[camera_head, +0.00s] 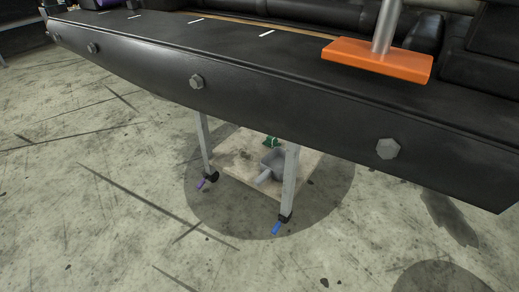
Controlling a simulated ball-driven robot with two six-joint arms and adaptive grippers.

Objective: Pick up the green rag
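A small green item, likely the green rag (271,142), shows on the low shelf (228,160) of a cart on the floor. The edge of the large black body in front hides part of it, and its full shape cannot be told. A grey scoop-like container (272,165) sits on the shelf just below the green item in the picture. Neither of my grippers is in view.
A long black body (130,60) with large bolts spans the upper view, above the cart. An orange plate (378,62) with a metal post stands on it at right. Two pale cart legs (289,180) and casters show. The concrete floor (90,220) at left is clear.

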